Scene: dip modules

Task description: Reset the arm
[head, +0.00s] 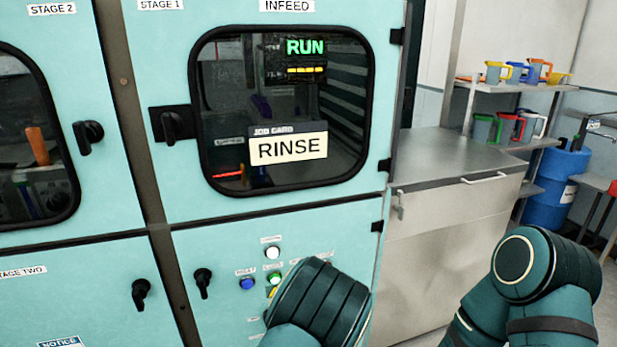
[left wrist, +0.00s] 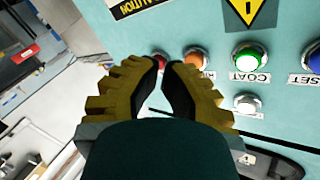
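My left gripper (left wrist: 162,65) shows in the left wrist view, with yellow ribbed fingers and black inner pads. Its fingertips come close together, with nothing visible held between them. It is in front of the teal button panel (left wrist: 285,25), near a red button (left wrist: 160,62) and an orange button (left wrist: 194,58); contact cannot be told. A lit green button (left wrist: 246,57) labelled COAT and a white button (left wrist: 247,103) are to its right. In the head view, my left arm (head: 320,305) hides the gripper and part of the panel. My right arm (head: 530,270) shows at lower right; its gripper is outside the view.
The teal cabinet has an INFEED window (head: 290,110) with a RINSE card (head: 288,148) and a green RUN display. Black handles (head: 173,124) stick out. A steel counter (head: 450,157), shelves of coloured jugs (head: 515,126) and a blue drum (head: 556,185) stand at right.

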